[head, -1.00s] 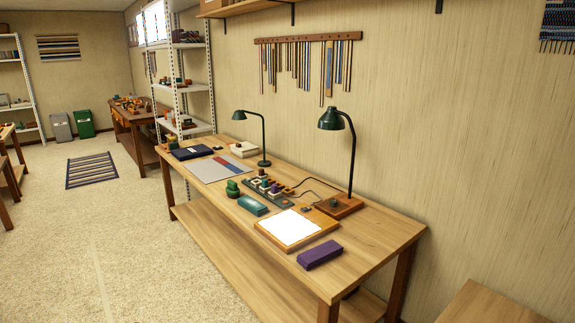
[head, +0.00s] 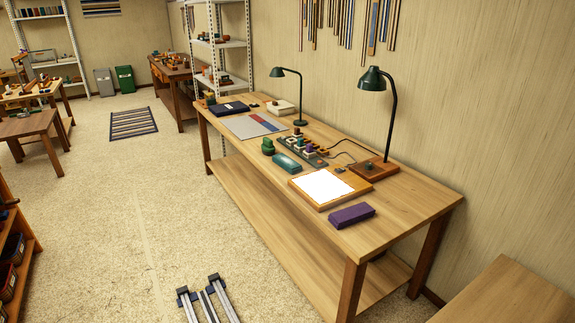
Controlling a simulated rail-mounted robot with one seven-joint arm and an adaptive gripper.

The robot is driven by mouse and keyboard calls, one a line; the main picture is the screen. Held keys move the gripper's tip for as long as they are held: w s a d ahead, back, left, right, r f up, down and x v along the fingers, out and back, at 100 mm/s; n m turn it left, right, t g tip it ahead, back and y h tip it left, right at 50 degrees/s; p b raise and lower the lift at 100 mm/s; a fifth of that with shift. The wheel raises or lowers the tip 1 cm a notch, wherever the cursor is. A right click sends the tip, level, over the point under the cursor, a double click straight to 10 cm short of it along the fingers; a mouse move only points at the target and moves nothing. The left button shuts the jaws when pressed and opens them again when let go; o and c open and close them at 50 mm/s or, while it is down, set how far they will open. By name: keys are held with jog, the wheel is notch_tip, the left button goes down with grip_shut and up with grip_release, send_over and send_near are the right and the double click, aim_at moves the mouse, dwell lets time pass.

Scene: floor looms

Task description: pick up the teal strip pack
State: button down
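The teal strip pack (head: 287,163) lies flat on the long wooden bench (head: 415,212), close to its front edge. It sits left of the white lit panel in a wooden frame (head: 340,201), and a dark rack with several small spools (head: 303,150) is just behind it. A dark green rounded object (head: 268,146) stands close to its left end. A purple pack (head: 351,215) of similar shape lies farther right, in front of the panel. Nothing covers the teal pack from above. My gripper is not in view.
Two green desk lamps (head: 374,82) (head: 278,75) stand along the back of the bench, with a cable near the right one. A grey board (head: 245,127) and dark blue folder (head: 229,109) lie at the far end. The carpeted floor before the bench is mostly clear.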

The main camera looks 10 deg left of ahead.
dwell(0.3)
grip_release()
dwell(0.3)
